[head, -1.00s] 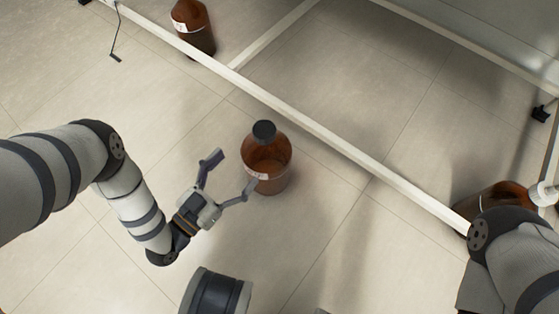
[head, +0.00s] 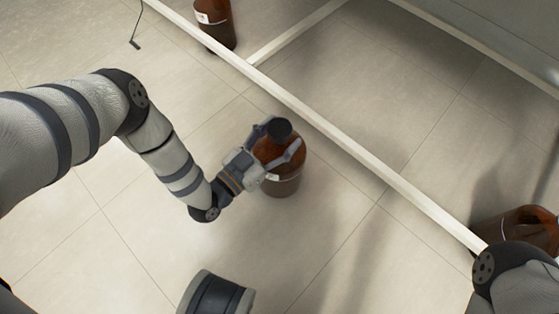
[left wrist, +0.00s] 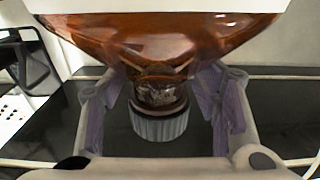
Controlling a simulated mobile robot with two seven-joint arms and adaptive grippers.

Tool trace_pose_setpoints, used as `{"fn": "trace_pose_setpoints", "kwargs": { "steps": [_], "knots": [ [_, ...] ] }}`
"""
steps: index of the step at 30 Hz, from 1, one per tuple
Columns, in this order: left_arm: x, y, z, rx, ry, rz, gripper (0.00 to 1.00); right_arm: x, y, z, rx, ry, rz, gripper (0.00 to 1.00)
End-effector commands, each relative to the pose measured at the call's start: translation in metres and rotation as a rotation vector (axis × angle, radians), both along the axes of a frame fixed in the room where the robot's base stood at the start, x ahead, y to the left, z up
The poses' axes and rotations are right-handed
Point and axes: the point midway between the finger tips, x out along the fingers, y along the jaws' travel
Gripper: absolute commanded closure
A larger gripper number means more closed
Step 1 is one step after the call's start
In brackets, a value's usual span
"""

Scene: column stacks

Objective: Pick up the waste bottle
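The waste bottle (head: 284,187), brown with a dark cap and a pale label, stands upright on the floor near the middle of the head view. My left gripper (head: 281,140) is at its neck, one finger on each side. In the left wrist view the bottle (left wrist: 165,35) appears upside down, its ribbed cap (left wrist: 160,126) between the purple-padded fingers. Gaps show between the fingers and the neck, so the gripper is open around it. My right gripper is out of view; only part of the right arm shows at lower right.
A pale rail (head: 345,155) runs diagonally just behind the bottle. Another brown bottle (head: 216,28) stands beyond it at the top, and a brown container (head: 515,232) is at the right by my right arm. The tiled floor in front is clear.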

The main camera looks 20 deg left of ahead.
Motion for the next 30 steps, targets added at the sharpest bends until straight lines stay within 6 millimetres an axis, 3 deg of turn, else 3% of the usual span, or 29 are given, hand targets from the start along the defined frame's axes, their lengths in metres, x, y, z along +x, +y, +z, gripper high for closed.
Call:
{"fn": "trace_pose_setpoints", "kwargs": {
  "steps": [1, 6, 17, 27, 30],
  "knots": [
    [0.000, 0.000, 0.000, -0.001, 0.001, -0.002, 0.63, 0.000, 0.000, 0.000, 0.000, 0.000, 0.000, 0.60],
    [-0.001, -0.001, -0.001, -0.002, 0.004, -0.003, 1.00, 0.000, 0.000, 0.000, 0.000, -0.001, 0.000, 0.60],
    [-0.001, -0.002, 0.002, -0.009, 0.005, -0.006, 1.00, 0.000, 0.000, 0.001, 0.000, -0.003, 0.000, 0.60],
    [-0.001, -0.002, 0.036, -0.007, -0.001, -0.004, 1.00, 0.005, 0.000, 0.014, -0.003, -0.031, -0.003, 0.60],
    [-0.009, -0.001, 0.045, -0.006, -0.001, -0.004, 1.00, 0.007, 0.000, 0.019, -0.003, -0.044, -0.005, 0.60]
  ]
}}
